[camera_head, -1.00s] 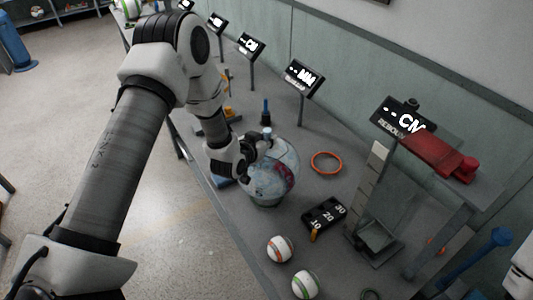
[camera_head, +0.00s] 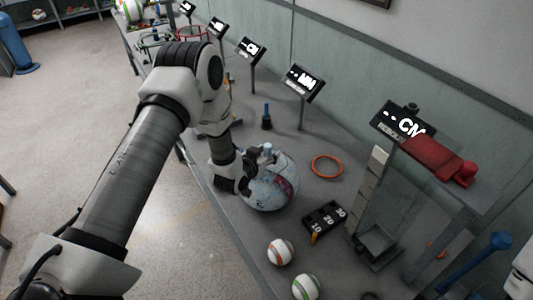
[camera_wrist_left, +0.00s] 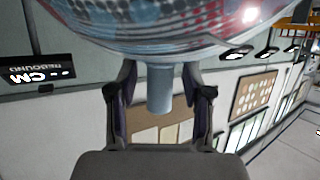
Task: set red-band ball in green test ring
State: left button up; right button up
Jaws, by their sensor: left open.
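A small white ball with an orange-red band (camera_head: 280,251) rests on the table toward the front. A dark green ring (camera_head: 370,295) is partly cut off at the bottom edge. My left gripper (camera_head: 256,160) is at the upper left of a large pale patterned ball (camera_head: 271,186), away from the banded ball. In the wrist view the open fingers (camera_wrist_left: 160,98) stand either side of a pale blue peg (camera_wrist_left: 160,88). The large ball (camera_wrist_left: 180,22) fills the top there. Whether the fingers touch the peg I cannot tell. My right gripper is not in view.
A green-banded ball (camera_head: 305,286) lies near the red-banded one. An orange ring (camera_head: 327,167), a black numbered block (camera_head: 324,216) and a clear-sided stand (camera_head: 377,244) occupy the table. Several signs line the back.

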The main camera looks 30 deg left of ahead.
pick_arm(q)
jog(key=shift+r, duration=0.3)
jog(key=shift+s, duration=0.25)
jog(key=b+v, duration=0.2)
jog(key=v, duration=0.9)
jog(key=s+d+f+g, duration=0.2)
jog(key=s+f+g, duration=0.2)
jog(key=s+f, duration=0.25)
jog(key=s+d+f+g, duration=0.3)
jog(key=s+f, duration=0.3)
jog(key=f, duration=0.1)
jog(key=s+f+g, duration=0.3)
jog(key=s, duration=0.5)
jog(key=s+d+f+g, duration=0.1)
jog(key=s+f+g, duration=0.2)
jog(key=s, duration=0.5)
jog(key=shift+s+d+f+g, duration=0.15)
jog(key=shift+d+f+g, duration=0.2)
jog(key=shift+f, duration=0.25)
